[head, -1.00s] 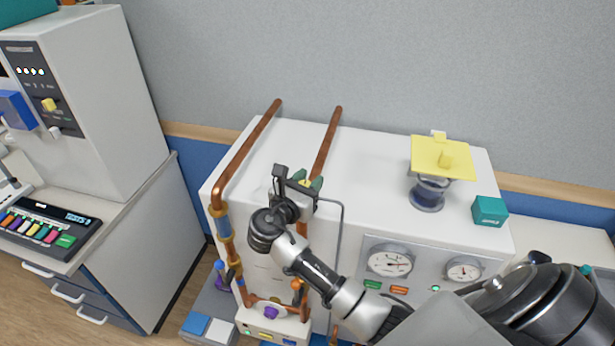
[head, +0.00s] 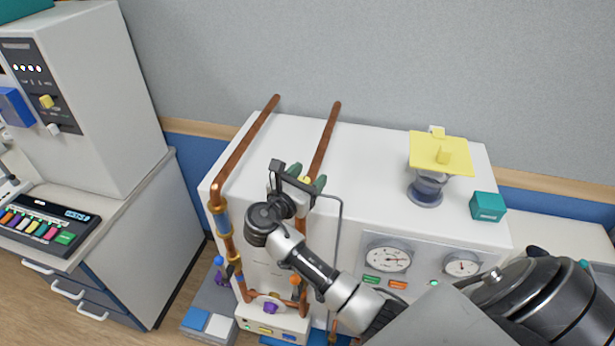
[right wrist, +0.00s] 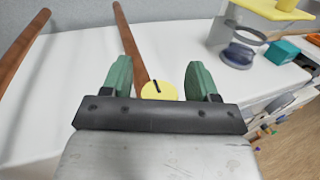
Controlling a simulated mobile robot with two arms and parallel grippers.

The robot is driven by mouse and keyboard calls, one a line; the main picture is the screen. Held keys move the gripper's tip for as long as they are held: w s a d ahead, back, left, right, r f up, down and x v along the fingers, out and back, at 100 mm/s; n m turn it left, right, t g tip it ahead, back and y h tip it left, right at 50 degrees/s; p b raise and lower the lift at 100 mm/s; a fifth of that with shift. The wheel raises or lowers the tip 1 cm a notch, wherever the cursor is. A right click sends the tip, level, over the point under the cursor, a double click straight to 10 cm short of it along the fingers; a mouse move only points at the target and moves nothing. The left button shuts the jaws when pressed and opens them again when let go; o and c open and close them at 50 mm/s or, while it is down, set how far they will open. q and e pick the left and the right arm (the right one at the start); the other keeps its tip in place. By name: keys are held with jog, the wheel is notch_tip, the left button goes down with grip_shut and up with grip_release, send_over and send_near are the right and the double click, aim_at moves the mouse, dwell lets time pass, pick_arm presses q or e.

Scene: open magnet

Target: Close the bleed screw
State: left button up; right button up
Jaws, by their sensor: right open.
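The bleed screw appears to be the round yellow head (right wrist: 160,90) with a dark slot, in the right wrist view. It sits at the near end of a copper pipe, between my right gripper's two green fingers (right wrist: 160,78). A gap shows on each side, so the fingers are around it and not closed on it. In the head view the yellow head (head: 305,179) shows small between the fingertips of my right gripper (head: 307,178), above the white cabinet (head: 385,160). My wrist hides part of the pipe below. My left gripper is not in view.
A second copper pipe (head: 245,147) runs to the left. A thin grey tube (head: 341,235) bends close by my right wrist. The cabinet top between is clear.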

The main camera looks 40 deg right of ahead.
jog(key=b+v, duration=0.3)
jog(key=v, duration=0.8)
jog(key=shift+d+f, duration=0.1)
jog(key=shift+f, duration=0.05)
